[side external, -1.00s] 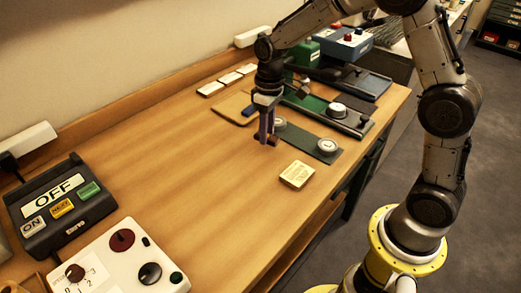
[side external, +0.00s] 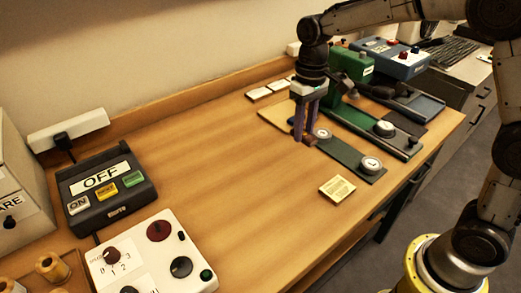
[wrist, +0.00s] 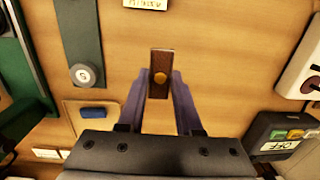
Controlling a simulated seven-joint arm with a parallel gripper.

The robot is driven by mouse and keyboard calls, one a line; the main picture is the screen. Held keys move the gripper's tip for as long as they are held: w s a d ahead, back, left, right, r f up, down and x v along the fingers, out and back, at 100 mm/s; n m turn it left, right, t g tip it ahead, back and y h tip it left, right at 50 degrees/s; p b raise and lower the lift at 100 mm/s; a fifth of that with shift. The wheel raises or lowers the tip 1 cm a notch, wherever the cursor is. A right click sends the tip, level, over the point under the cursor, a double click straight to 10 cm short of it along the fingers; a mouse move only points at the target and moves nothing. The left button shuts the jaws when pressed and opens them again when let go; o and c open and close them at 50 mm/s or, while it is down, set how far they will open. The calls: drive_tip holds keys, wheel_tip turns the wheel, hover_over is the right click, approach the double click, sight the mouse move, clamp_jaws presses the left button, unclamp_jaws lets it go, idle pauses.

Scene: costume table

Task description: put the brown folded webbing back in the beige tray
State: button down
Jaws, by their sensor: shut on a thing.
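My gripper (side external: 304,138) points down low over the table and is shut on the brown folded webbing. In the wrist view the webbing (wrist: 160,58) is a narrow dark brown piece with an orange round spot, held between the purple fingertips (wrist: 159,84). In the side view the webbing is mostly hidden by the fingers. The beige tray (side external: 274,117) lies flat behind my gripper in the side view, partly hidden by it. In the wrist view the tray (wrist: 74,124) is at lower left, with a small blue piece (wrist: 93,112) in it.
A dark green strip with white round knobs (side external: 371,164) lies just right of my gripper. A small labelled tan block (side external: 337,188) lies in front. White cards (side external: 270,90) lie near the wall. The OFF switch box (side external: 106,187) and white control panel (side external: 153,252) stand left. The middle table is clear.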

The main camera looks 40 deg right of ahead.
drive_tip(key=w+f, duration=0.3)
drive_tip(key=w, duration=0.3)
hover_over(270, 155)
wheel_tip(270, 155, down, 5)
drive_tip(key=shift+f, duration=0.1)
drive_tip(key=shift+w+f, duration=0.15)
drive_tip(key=shift+f, duration=1.5)
drive_tip(key=shift+f, duration=0.2)
drive_tip(key=c, duration=0.6)
unclamp_jaws()
drive_tip(key=shift+r, duration=0.15)
